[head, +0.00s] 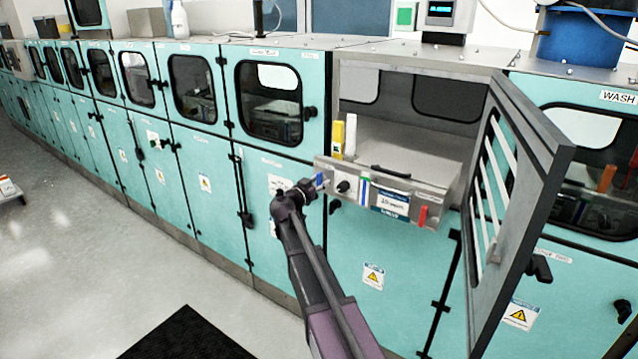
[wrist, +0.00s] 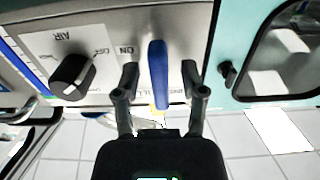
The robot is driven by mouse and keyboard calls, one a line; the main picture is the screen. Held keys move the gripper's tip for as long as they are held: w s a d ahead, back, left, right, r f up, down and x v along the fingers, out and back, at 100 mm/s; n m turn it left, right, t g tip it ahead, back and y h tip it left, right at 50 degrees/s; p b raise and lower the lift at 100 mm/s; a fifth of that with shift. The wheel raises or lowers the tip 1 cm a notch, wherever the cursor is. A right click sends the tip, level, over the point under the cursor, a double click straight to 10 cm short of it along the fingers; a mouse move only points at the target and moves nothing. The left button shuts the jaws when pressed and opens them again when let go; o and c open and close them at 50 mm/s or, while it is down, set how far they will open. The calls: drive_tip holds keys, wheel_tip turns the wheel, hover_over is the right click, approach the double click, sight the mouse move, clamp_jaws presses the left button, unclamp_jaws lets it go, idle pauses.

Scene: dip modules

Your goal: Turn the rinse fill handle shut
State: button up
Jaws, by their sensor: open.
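A blue lever handle (wrist: 158,72) is on the grey panel (wrist: 110,20) in the wrist view, pointing down the picture toward my gripper. The word "ON" is beside it, and lettering behind it is partly hidden. The handle also shows small in the head view (head: 321,181), at the left end of the open module's front panel. My gripper (wrist: 160,80) is open, with one finger on each side of the handle and a gap visible on both sides. It also shows in the head view (head: 310,187) just left of the panel.
A black AIR knob (wrist: 73,75) is beside the handle on the same panel. The module's door (head: 520,190) hangs open at the right. A yellow handle (head: 338,135) and a red one (head: 423,216) are also on this module. Open floor (head: 90,270) lies at the left.

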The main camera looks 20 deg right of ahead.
drive_tip(key=shift+s+a, duration=0.1)
drive_tip(key=v, duration=1.1)
drive_tip(key=shift+s+a, duration=0.2)
drive_tip(key=shift+a, duration=0.15)
drive_tip(key=s+d+f+n+g+y, duration=0.2)
drive_tip(key=s+f+n+g+y, duration=0.35)
drive_tip(key=s+f, duration=0.75)
drive_tip(key=s+a+f+n+g+y, duration=0.2)
drive_tip(key=s+a+y, duration=0.2)
drive_tip(key=s, duration=0.3)
drive_tip(key=s+a+f+n+g+y, duration=0.3)
drive_tip(key=s+a+y, duration=0.1)
drive_tip(key=s, duration=0.3)
drive_tip(key=shift+s+a+f+y, duration=0.25)
drive_tip(key=shift+a+f+y, duration=0.1)
drive_tip(key=shift+y, duration=0.2)
drive_tip(key=shift+n, duration=0.25)
drive_tip(key=shift+c, duration=0.2)
